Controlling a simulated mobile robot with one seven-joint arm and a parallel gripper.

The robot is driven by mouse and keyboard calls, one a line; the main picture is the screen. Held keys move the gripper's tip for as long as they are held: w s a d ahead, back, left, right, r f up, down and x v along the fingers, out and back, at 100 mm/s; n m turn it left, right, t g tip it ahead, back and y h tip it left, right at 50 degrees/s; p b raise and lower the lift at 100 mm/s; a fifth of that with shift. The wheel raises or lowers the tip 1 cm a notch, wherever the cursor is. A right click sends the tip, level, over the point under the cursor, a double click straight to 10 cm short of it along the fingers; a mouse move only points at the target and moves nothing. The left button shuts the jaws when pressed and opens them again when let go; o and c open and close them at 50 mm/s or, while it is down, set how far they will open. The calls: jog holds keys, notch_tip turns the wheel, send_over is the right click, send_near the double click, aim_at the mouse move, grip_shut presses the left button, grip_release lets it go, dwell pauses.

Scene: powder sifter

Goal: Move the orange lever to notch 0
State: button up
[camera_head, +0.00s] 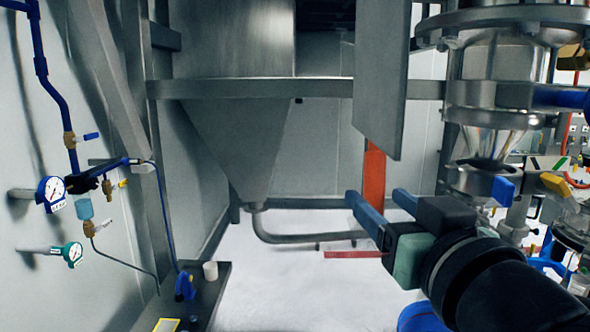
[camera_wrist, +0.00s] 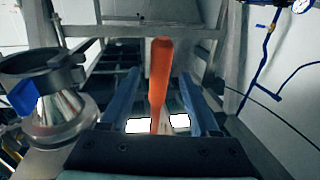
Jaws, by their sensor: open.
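The orange lever (camera_wrist: 159,76) shows in the wrist view as an upright, rounded handle that narrows downward. In that view it lies between the two blue fingers of my gripper (camera_wrist: 160,80), with a gap on each side. My gripper is open and holds nothing. In the head view my gripper (camera_head: 374,194) is right of the middle, its fingers pointing up and left. An orange-red upright piece (camera_head: 374,180) shows between and behind the fingers there; I cannot tell whether it is the lever. The notches and their numbers are not visible.
A grey hopper (camera_head: 235,140) hangs on a frame, with a metal panel (camera_head: 380,75) above my gripper. Metal sifter parts (camera_head: 495,95) stand close on the right. Gauges (camera_head: 52,193) and blue pipes are on the left wall. The pale floor (camera_head: 280,285) is mostly clear.

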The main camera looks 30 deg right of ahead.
jog(key=shift+p+x, duration=0.4)
jog(key=shift+x, duration=0.95)
grip_shut()
dwell(0.4)
